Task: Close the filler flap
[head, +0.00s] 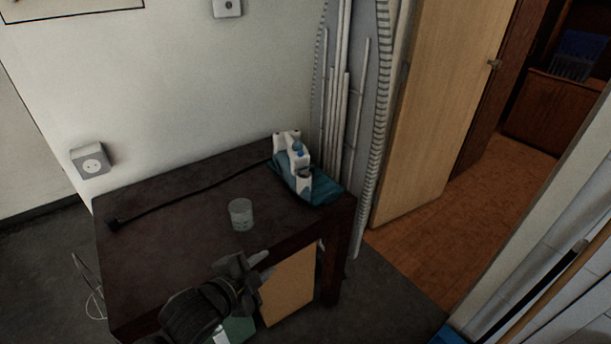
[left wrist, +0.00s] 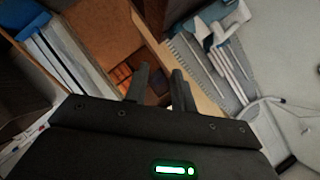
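A white and teal iron (head: 298,165) stands at the back right corner of the dark table (head: 180,215). A small blue part shows on its top, but whether this is the filler flap, and how far the flap stands open, is too small to tell. The iron also seems to show at the top of the left wrist view (left wrist: 208,20). My left gripper (head: 264,268) is at the table's front edge, in front of and apart from the iron. Its fingers (left wrist: 159,82) stand apart with nothing between them. My right gripper is not in view.
A clear glass (head: 241,214) stands on the table between my left gripper and the iron. A black cord (head: 190,193) runs left from the iron to a plug. An ironing board (head: 355,110) leans behind the table, beside a wooden door (head: 430,110).

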